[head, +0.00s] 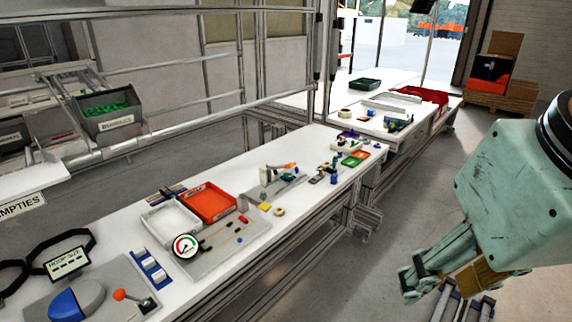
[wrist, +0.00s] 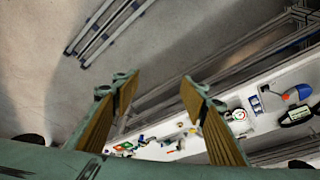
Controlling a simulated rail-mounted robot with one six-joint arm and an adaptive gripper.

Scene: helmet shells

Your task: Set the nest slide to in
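A grey fixture plate (head: 40,308) lies at the near left end of the bench in the head view. On it sit a blue and grey helmet shell (head: 78,300) and a lever with an orange-red ball knob (head: 119,295). I cannot tell for sure which part is the nest slide, or its setting. The shell (wrist: 304,91) and knob (wrist: 285,97) also show at the right of the wrist view. My gripper (wrist: 151,92) is open and empty, its tan fingers wide apart. In the head view it hangs at the right, over the floor, well away from the fixture.
A display reading "HOOP SIZE" (head: 68,263), a blue clip rack (head: 149,267) and a round gauge (head: 185,246) stand near the fixture. White (head: 170,224) and orange (head: 208,203) trays are farther along.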

